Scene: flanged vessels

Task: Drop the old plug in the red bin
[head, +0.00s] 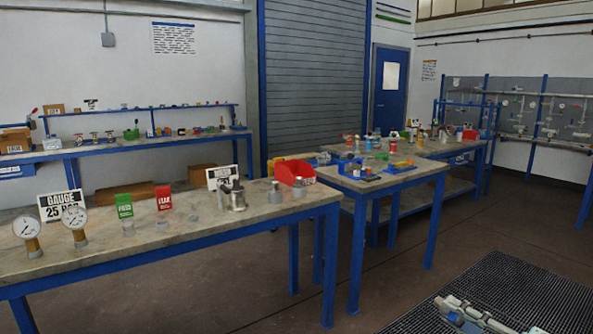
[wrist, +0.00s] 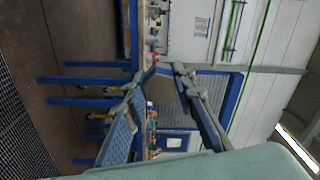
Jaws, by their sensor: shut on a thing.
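The red bin (head: 293,172) stands on the near workbench (head: 165,240), close to its far right corner. My gripper shows in the wrist view (wrist: 160,88), with its two blue-padded fingers apart around a dull, dark grey-brown piece (wrist: 168,92). I take this piece for the old plug; its outline is dim and hard to make out. In the head view part of my gripper (head: 468,316) is at the lower right, above the dark floor grating and well away from the bin. What it holds is not clear there.
Two gauges (head: 74,222), green and red cards (head: 164,197), metal fittings (head: 237,196) and signs stand on the near workbench. A second bench (head: 385,180) behind carries trays and small parts. The floor between the grating and the benches is clear.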

